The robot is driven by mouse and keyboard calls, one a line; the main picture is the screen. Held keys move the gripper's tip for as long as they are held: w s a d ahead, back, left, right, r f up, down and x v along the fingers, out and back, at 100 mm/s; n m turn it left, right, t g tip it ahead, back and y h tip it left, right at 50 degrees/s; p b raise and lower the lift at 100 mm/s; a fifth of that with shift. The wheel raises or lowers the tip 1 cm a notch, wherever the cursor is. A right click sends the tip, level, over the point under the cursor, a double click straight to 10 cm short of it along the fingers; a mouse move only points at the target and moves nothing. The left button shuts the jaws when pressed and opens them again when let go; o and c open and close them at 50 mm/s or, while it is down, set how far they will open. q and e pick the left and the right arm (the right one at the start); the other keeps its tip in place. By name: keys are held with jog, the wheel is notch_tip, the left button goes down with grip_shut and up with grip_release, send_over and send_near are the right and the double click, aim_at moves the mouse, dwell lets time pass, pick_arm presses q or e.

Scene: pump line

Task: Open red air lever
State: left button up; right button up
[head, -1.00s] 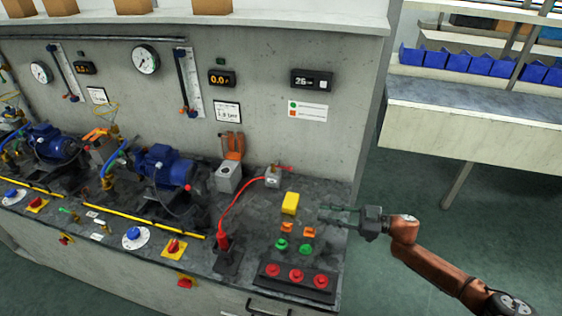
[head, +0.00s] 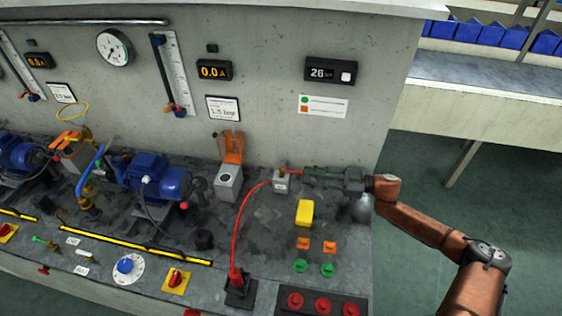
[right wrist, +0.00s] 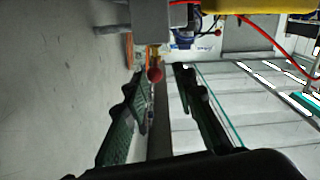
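The red air lever (head: 294,171) sits on a small grey valve block (head: 281,183) near the back wall, with a red hose leaving the block. My right gripper (head: 308,173) reaches in from the right, its fingertips at the lever's right end. In the right wrist view the lever's round red end (right wrist: 155,73) shows near the fingertips, between the two spread green fingers (right wrist: 165,85). The gripper is open; I cannot tell whether a finger touches the lever. The grey block (right wrist: 158,20) shows at the top there. My left gripper is out of view.
A yellow block (head: 304,212), orange and green buttons (head: 301,265) and a red-button panel (head: 322,304) lie in front. A grey holder with an orange clip (head: 229,180) stands left. The concrete wall (head: 270,125) is close behind the gripper.

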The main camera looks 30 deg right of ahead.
aim_at(289, 171)
jog(key=x, duration=0.4)
jog(key=b+x, duration=0.1)
jog(key=x, duration=0.3)
jog(key=shift+w+d, duration=0.1)
jog(key=shift+w, duration=0.3)
jog(key=shift+c, duration=0.6)
grip_shut()
jog(key=shift+d, duration=0.1)
